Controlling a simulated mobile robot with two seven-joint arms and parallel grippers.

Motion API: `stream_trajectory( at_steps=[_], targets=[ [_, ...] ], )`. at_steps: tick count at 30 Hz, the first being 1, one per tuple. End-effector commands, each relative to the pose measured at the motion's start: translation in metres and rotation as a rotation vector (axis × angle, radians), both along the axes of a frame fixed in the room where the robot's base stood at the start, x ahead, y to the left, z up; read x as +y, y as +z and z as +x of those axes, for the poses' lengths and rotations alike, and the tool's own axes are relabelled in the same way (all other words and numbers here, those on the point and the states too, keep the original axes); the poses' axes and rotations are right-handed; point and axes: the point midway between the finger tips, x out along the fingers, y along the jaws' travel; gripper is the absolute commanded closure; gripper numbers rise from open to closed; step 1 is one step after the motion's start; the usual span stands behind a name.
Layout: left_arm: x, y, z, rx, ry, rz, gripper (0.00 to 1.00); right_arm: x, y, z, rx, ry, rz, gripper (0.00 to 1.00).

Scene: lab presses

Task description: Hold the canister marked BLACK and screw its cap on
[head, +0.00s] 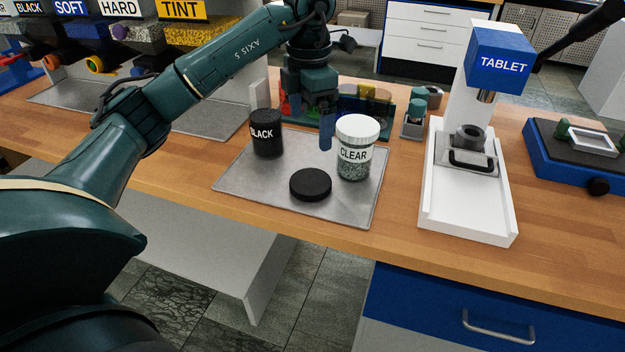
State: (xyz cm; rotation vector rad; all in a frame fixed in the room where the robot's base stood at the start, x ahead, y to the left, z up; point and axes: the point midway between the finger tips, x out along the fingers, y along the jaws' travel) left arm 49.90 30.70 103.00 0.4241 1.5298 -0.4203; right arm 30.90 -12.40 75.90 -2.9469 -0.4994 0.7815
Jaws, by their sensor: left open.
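The canister marked BLACK (267,138) stands upright on a grey metal tray (235,180), toward its back left. A flat black round cap (310,184) lies on the tray in front and to the right of it, apart from the canister. A jar marked CLEAR (355,155) with a white lid stands at the tray's right side. My left gripper (308,124) is open, pointing down behind the tray, between the BLACK canister and the CLEAR jar in the picture. It holds nothing that I can see. My right gripper is not in view.
A rack with coloured items (375,108) stands behind the tray, partly hidden by my gripper. The TABLET press (500,62) stands to the right, with a blue-based device (575,165) beyond. Labelled hoppers (185,35) are at upper left.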

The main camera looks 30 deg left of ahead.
Motion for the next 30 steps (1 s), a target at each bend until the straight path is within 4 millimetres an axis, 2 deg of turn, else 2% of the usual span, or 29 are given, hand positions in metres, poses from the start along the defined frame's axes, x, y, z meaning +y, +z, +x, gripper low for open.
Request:
stream_trajectory(
  at_steps=[2, 6, 12, 15, 27, 30],
  targets=[
    [-0.001, -0.006, 0.0, 0.002, -0.001, -0.001, 0.0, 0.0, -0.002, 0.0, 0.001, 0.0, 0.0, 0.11],
    [-0.001, -0.03, -0.001, 0.005, -0.002, -0.003, 0.0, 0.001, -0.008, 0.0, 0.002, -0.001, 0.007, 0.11],
    [-0.001, -0.064, -0.001, 0.003, -0.002, -0.002, 0.0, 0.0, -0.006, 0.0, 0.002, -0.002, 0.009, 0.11],
    [-0.001, -0.075, 0.0, 0.001, -0.001, -0.002, 0.0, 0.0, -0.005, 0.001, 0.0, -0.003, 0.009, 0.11],
    [-0.001, -0.081, 0.0, 0.0, -0.002, -0.002, 0.0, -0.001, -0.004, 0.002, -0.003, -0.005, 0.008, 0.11],
    [-0.002, -0.089, -0.001, 0.003, -0.002, -0.003, 0.0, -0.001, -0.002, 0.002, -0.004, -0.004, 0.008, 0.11]
  ],
)
